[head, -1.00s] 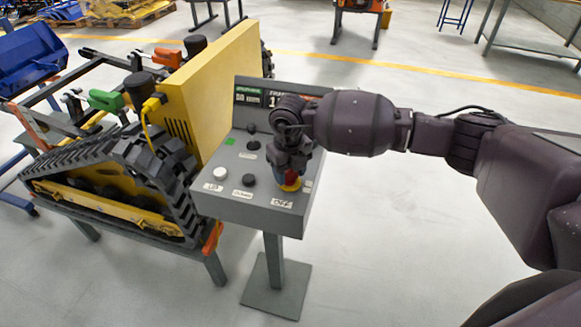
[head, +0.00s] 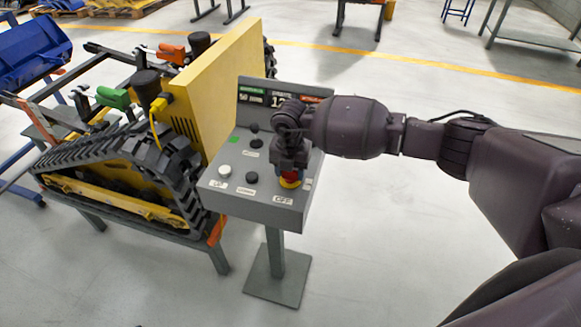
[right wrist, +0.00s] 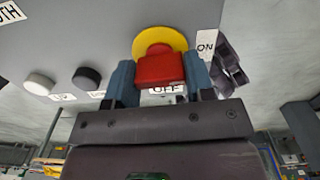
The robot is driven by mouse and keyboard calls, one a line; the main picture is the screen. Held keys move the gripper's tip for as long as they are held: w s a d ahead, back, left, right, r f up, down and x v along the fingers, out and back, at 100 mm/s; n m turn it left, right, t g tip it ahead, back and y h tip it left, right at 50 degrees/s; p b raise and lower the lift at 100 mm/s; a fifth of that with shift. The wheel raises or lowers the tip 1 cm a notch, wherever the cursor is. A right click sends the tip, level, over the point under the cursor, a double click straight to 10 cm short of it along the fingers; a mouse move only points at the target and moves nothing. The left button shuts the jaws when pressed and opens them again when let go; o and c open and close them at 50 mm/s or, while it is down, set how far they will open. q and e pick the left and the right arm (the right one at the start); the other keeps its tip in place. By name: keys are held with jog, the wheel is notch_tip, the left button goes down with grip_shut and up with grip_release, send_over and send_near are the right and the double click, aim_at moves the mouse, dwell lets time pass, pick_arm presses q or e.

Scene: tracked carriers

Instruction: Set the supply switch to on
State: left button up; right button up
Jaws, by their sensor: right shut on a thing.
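The supply switch is a red handle (right wrist: 160,70) on a yellow round base (right wrist: 146,41), on the sloped grey panel (head: 225,187) of a control stand. The base also shows in the head view (head: 289,183). In the right wrist view, an OFF label (right wrist: 166,90) lies behind the red handle and an ON label (right wrist: 206,46) is to its right. My right gripper (head: 290,165) is over the switch. Its blue-grey fingers are on either side of the red handle, shut on it; they also show in the right wrist view (right wrist: 161,84). My left gripper is not in view.
The panel also carries a white button (head: 224,171), a black knob (head: 252,177), a small joystick (head: 254,141) and a display (head: 252,97), partly hidden by my arm. A yellow tracked carrier (head: 215,80) on a bench stands close at left.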

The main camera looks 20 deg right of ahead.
jog(key=shift+m, duration=0.3)
jog(key=o, duration=0.9)
notch_tip(320, 180, up, 11)
jog(key=shift+f, duration=0.1)
dwell(0.4)
dwell(0.3)
